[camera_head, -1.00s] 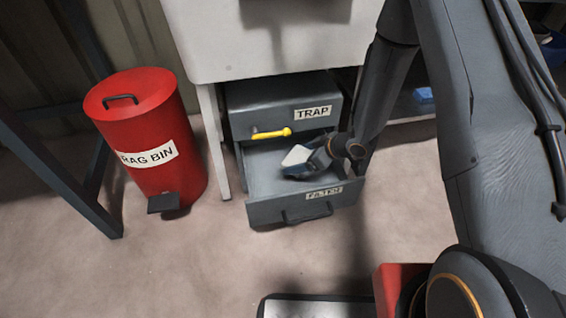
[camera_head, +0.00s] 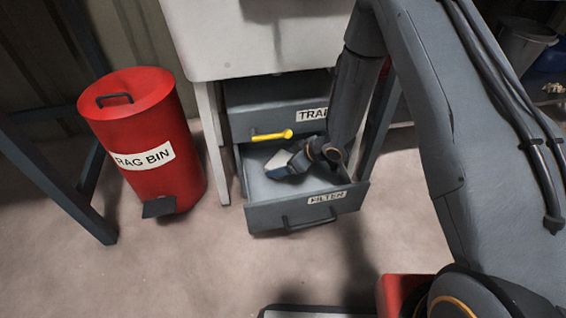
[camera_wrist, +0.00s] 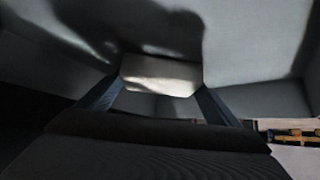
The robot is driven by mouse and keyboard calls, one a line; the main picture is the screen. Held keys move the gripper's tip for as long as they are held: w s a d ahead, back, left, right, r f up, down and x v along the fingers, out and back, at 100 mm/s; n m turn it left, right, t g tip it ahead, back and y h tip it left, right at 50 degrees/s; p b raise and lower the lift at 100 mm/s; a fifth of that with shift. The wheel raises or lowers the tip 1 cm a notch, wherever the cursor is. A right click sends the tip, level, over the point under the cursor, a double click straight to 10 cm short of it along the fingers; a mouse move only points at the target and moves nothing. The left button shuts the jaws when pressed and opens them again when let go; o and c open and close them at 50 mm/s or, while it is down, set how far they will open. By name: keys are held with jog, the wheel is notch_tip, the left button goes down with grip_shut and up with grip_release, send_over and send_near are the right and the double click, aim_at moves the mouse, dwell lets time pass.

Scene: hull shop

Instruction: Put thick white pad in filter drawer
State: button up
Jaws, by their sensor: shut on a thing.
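The thick white pad (camera_head: 279,161) is inside the open filter drawer (camera_head: 292,216), near its left part. My gripper (camera_head: 284,170) reaches down into the drawer and is shut on the pad. In the wrist view the pad (camera_wrist: 160,76) sits between my two fingers (camera_wrist: 158,98), with drawer walls around it. Part of the pad is hidden by my gripper in the head view. Whether the pad touches the drawer floor I cannot tell.
The shut trap drawer (camera_head: 240,124) with a yellow handle (camera_head: 271,135) is just above. A red rag bin (camera_head: 148,140) with a pedal stands to the left. The floor (camera_head: 190,265) in front of the drawer is clear.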

jog(key=shift+f, duration=0.15)
jog(key=o, duration=0.9)
jog(key=shift+d+r, duration=0.1)
jog(key=shift+r, duration=0.2)
jog(key=p+v, duration=0.5)
jog(key=v, duration=0.6)
jog(key=shift+s+d+r, duration=0.15)
jog(key=shift+d+r, duration=0.1)
jog(key=shift+d, duration=0.05)
